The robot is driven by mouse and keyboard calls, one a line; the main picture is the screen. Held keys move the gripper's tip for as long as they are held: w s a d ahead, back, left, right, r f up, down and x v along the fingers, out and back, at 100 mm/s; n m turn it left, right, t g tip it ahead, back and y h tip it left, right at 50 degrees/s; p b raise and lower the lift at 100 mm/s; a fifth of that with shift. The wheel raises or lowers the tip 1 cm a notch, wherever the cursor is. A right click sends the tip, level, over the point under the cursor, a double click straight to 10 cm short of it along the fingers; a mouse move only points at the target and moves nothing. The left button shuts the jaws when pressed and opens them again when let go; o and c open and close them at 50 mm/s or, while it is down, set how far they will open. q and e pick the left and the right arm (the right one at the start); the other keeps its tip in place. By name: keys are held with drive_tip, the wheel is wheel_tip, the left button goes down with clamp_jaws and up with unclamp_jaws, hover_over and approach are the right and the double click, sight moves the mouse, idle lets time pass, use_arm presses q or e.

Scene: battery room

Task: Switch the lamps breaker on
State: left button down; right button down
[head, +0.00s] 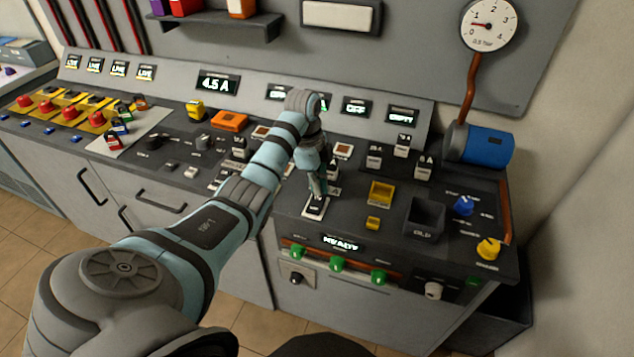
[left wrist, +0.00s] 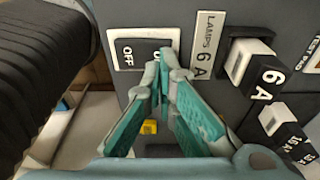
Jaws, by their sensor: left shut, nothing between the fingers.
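In the head view the rocker (head: 314,211) sits near the panel's front edge. My left gripper (head: 319,190) is shut and empty, pointing down at the rocker. In the left wrist view its fingertips (left wrist: 162,68) are over or at the half away from "OFF"; I cannot tell whether they touch. My right gripper is not in view.
One display reads "OFF" (head: 356,107); the front display reads "READY".

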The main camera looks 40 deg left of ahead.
use_arm(q)
drive_tip(key=shift+f+b, duration=0.35)
drive_tip(key=shift+f, duration=0.4)
drive_tip(key=shift+r, duration=0.1)
wheel_tip(320, 180, up, 7)
drive_tip(key=p, duration=0.7)
drive_tip(key=shift+p, duration=0.4)
